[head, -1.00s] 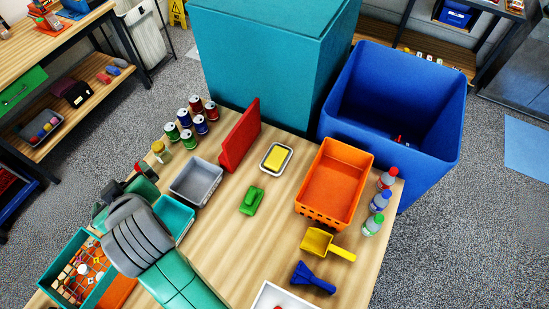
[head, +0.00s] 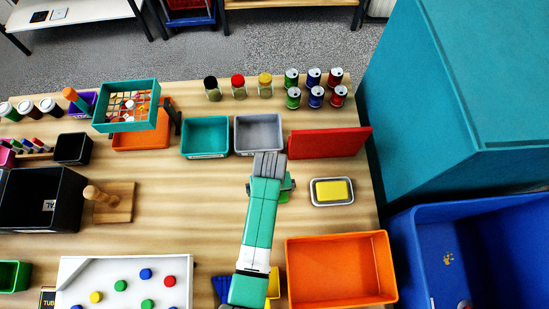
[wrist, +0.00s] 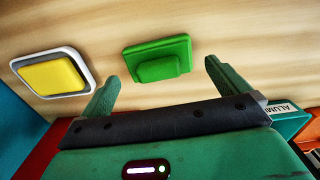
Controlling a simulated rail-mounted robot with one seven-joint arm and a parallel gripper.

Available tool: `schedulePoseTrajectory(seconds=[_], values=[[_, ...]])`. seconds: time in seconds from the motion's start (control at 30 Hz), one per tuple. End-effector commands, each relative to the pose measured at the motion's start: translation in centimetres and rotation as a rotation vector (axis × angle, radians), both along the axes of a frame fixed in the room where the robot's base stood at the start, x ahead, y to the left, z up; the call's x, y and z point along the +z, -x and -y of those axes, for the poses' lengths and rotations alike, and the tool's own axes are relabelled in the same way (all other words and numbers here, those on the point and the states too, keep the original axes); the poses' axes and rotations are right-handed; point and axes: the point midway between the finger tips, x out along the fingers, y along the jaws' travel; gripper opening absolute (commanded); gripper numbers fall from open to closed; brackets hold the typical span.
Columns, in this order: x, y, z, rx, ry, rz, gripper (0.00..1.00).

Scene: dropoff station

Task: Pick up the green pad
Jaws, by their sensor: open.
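The green pad (wrist: 157,60) lies on the wooden table in the wrist view, a flat block with a smaller raised block on one side. My gripper (wrist: 162,74) is open and empty, with its two fingers spread to the left and right of the pad's near side. The fingers do not touch the pad in this view. In the head view, my arm reaches over the pad's place and hides most of it; the green bits beside the wrist cannot be told apart clearly.
A yellow sponge (head: 332,190) in a metal dish (head: 316,201) lies right of the pad. A red panel (head: 328,143) stands behind, beside a grey bin (head: 258,134) and a teal bin (head: 205,137). An orange bin (head: 341,270) stands in front, right of my arm.

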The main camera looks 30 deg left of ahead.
Motion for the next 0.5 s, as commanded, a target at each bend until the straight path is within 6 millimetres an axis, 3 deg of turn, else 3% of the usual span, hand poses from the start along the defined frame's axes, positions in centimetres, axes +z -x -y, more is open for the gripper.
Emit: schedulePoseTrajectory(seconds=[0.07,0.3,0.5], values=[[-0.2,-0.1,0.0,0.000,0.000,0.002,1.00],[-4.4,-0.1,0.1,0.000,0.000,0.000,1.00],[-5.1,-0.2,0.0,-0.001,-0.001,0.003,1.00]])
